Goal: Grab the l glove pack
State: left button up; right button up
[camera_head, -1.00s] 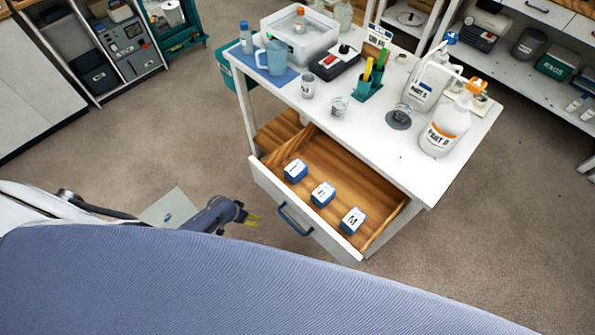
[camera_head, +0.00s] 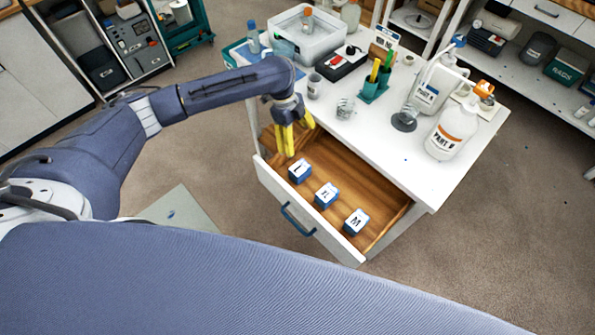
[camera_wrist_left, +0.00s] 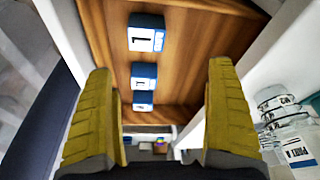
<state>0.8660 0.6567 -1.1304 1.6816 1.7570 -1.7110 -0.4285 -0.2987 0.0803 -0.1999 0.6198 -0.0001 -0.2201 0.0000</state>
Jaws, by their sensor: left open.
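Three small blue-and-white glove packs lie in a row in the open wooden drawer (camera_head: 340,168). The L glove pack (camera_head: 299,172) is the farthest left; the middle pack (camera_head: 326,195) has a label too small to read surely, and the M pack (camera_head: 356,222) is at the right. My left gripper (camera_head: 293,148) points down with yellow fingers over the drawer's left end, just above and behind the L pack. In the left wrist view, the open, empty fingers (camera_wrist_left: 165,122) frame the drawer, with the L pack (camera_wrist_left: 146,33) beyond them, apart from both. My right gripper is not visible.
The drawer front with its blue handle (camera_head: 298,220) and the white tabletop (camera_head: 400,135) border the opening. Jugs (camera_head: 452,130), a cup (camera_head: 314,86) and a clear bin (camera_head: 306,38) stand on the table. The drawer floor behind the packs is clear.

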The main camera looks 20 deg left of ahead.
aim_at(301, 173)
pick_arm(q)
jog(key=s+f+m, duration=0.1)
jog(key=f, duration=0.4)
jog(key=s+d+f+y, duration=0.1)
jog(key=f, duration=0.5)
jog(key=s+d+f+m, duration=0.1)
jog(key=f, duration=0.4)
jog(key=shift+d+f+m, duration=0.1)
jog(key=shift+f+m, duration=0.05)
jog(key=shift+m, duration=0.15)
jog(key=c, duration=1.2)
jog(key=shift+o, duration=0.2)
